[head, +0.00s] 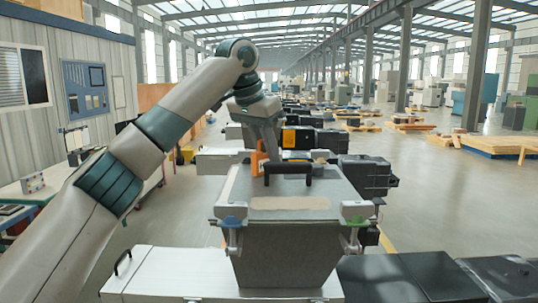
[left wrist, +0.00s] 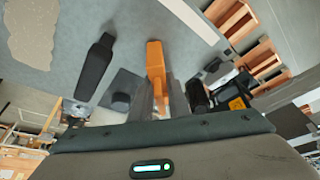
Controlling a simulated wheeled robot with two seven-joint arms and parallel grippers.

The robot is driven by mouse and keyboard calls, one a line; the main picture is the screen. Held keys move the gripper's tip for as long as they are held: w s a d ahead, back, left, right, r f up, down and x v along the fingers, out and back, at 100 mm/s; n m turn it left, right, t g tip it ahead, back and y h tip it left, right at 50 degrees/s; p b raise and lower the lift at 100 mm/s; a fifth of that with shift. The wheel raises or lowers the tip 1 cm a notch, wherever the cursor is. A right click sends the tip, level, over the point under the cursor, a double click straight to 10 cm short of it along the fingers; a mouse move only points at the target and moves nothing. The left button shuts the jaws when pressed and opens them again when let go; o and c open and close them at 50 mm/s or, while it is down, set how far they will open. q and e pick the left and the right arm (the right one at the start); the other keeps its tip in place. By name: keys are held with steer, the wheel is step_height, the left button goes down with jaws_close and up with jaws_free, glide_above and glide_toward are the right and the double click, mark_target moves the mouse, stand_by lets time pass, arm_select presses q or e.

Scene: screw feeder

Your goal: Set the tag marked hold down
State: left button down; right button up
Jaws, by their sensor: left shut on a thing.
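An orange tag (head: 257,159) is at the far left part of the grey top of the feeder box (head: 290,252), beside its black handle (head: 289,167). My left gripper (head: 268,146) comes down from above and is shut on the tag. In the left wrist view the orange tag (left wrist: 156,68) sticks out from between the fingers of my left gripper (left wrist: 162,100), with the black handle (left wrist: 95,68) to its left. No marking on the tag can be read. I cannot tell whether the tag touches the grey top. My right gripper is not in view.
A blue clip (head: 231,222) and a green clip (head: 355,222) sit at the box's front corners. A tan strip (head: 290,203) lies on its top. Black machine units (head: 368,174) stand close on the right. A side table (head: 35,195) is at the left.

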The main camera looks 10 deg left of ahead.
mark_target(256, 152)
arm_select(q)
steer(key=shift+f, duration=0.1)
steer(key=c, duration=1.7)
jaws_free()
steer(key=shift+r, duration=0.2)
steer(key=shift+s+a+r+b, duration=0.2)
steer(key=shift+r+b, duration=0.3)
steer(key=shift+r, duration=0.05)
steer(key=b+v, duration=0.2)
steer(key=v, duration=0.7)
steer(key=shift+s+b, duration=0.1)
steer(key=shift+b, duration=0.2)
steer(key=shift+v, duration=0.75)
